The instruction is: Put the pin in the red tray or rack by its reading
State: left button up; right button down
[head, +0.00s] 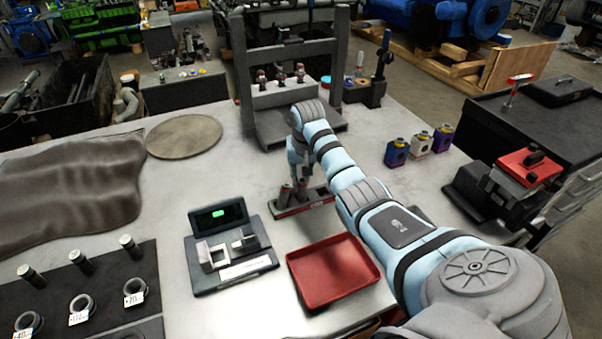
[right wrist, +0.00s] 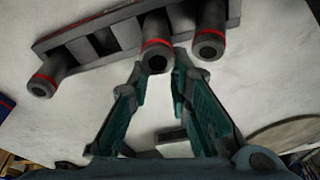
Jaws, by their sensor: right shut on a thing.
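The rack (head: 316,203) is a dark bar with red trim on the bench, behind the red tray (head: 332,272). In the right wrist view the rack (right wrist: 84,47) holds several dark pins with red bands, and empty square slots show between them. My right gripper (head: 301,180) is over the rack. In the right wrist view its fingertips (right wrist: 160,72) are closed on the middle pin (right wrist: 157,52), which still appears to be at the rack. The red tray is empty. The gauge (head: 228,247) with a lit green display stands left of the tray, its jaws empty. My left gripper is out of view.
A dark mat (head: 140,265) at the left carries upright pins and tagged rings. A grey press frame (head: 242,90) stands behind the rack. Small bottles (head: 396,152) stand at the right. Bare bench lies between mat and gauge.

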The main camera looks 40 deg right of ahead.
jog(key=shift+f, duration=0.2)
jog(key=shift+f+b, duration=0.3)
jog(key=shift+b, duration=0.05)
jog(key=c, duration=1.4)
grip_release()
jog(key=o, duration=0.4)
jog(key=w+p+v, duration=0.1)
jog(key=p+v, duration=0.6)
jog(key=v, duration=0.1)
jog(key=shift+w+d+r, duration=0.2)
jog(key=shift+d, duration=0.15)
